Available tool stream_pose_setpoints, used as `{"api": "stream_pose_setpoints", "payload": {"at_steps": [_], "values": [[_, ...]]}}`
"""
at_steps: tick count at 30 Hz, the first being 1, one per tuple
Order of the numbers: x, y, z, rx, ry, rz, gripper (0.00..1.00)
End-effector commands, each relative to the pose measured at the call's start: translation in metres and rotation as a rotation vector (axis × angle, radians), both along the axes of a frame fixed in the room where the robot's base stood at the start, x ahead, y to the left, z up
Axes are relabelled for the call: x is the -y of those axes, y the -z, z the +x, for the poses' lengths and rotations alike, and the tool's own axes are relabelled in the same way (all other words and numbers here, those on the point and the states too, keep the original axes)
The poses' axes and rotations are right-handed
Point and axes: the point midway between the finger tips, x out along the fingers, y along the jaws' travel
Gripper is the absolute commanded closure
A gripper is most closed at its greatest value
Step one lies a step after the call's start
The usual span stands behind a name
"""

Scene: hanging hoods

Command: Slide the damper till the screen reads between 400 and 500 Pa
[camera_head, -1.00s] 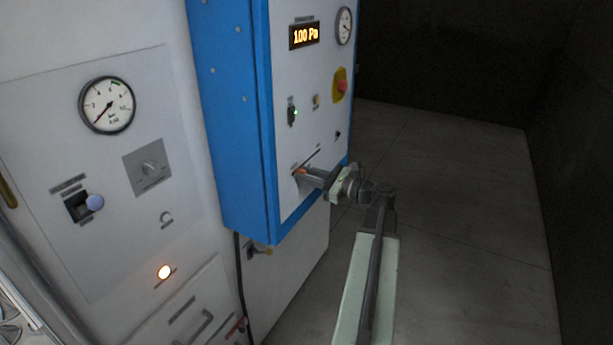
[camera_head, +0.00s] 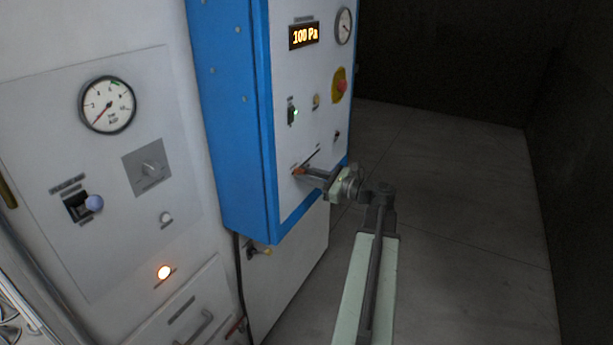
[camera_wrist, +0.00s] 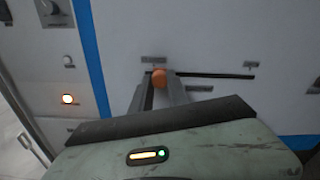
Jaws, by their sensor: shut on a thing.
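The screen (camera_head: 304,36) on the blue-edged panel reads 100 Pa. The damper has an orange knob (camera_wrist: 159,77) at the left end of a dark straight slot (camera_wrist: 215,75), which runs to the right in the wrist view. In the head view the orange knob (camera_head: 298,171) shows at the slot's lower left end. My gripper (camera_head: 304,171) reaches the panel from the right. In the wrist view the fingers of my gripper (camera_wrist: 158,84) are shut on the knob, one on each side. Part of the knob is hidden between them.
An emergency stop button (camera_head: 340,86), a green-lit switch (camera_head: 292,113) and a round gauge (camera_head: 343,26) sit higher on the panel. A small dark knob (camera_head: 337,135) is near the slot's upper end. The floor to the right is clear.

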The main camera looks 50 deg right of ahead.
Motion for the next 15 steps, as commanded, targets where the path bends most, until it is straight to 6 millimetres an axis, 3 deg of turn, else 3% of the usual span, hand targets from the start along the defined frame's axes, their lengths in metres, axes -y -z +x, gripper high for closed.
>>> {"api": "stream_pose_setpoints", "payload": {"at_steps": [5, 15], "values": [[0.015, 0.000, 0.004, -0.001, 0.001, 0.000, 1.00], [0.084, 0.000, 0.021, -0.001, 0.001, 0.000, 1.00]]}}
